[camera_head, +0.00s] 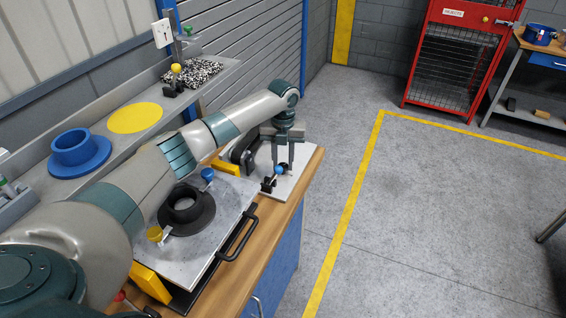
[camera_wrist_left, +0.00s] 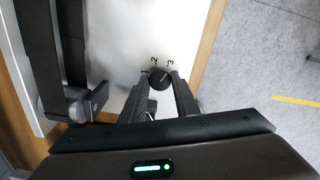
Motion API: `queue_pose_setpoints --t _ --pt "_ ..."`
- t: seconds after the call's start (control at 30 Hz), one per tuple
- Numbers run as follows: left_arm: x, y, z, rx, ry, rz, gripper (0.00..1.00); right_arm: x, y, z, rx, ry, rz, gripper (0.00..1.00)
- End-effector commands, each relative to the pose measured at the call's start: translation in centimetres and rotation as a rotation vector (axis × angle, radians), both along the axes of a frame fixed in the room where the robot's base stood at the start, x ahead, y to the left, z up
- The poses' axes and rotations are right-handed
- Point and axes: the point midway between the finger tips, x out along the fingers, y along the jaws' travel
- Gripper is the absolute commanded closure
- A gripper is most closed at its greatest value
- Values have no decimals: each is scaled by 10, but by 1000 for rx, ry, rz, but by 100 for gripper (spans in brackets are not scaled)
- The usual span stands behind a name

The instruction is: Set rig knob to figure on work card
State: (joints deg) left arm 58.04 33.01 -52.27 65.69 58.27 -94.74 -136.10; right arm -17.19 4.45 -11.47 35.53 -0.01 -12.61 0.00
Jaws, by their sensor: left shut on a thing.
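My left gripper (camera_head: 283,163) reaches down over the white plate (camera_head: 297,178) at the far end of the bench. In the left wrist view my left gripper (camera_wrist_left: 161,84) has its two fingers closed on the small black round knob (camera_wrist_left: 159,76). The figures 1, 2 and 3 are printed in an arc on the white plate around the knob's far side. A short pale mark shows on the knob, but I cannot tell surely which figure it faces. No work card can be made out in either view. My right gripper is not in view.
A dark ring (camera_head: 187,209) lies on a metal plate (camera_head: 222,240) with a black handle (camera_head: 239,237). A blue flanged ring (camera_head: 80,153) and a yellow disc (camera_head: 135,118) lie on the shelf behind.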

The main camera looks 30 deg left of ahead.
Motion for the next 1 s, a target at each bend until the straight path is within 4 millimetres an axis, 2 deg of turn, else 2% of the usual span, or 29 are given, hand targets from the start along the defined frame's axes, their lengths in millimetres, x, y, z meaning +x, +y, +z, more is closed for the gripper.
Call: queue_pose_setpoints --t 0.6,0.63,0.7,1.0 --pt "1 0 2 -1 -4 -57 95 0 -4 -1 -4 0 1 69" --pt "1 0 1 -1 -4 -57 65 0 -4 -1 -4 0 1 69" --pt "1 0 1 0 -2 -56 54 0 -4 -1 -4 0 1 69" --pt "0 0 1 0 -1 -56 54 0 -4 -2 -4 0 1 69"
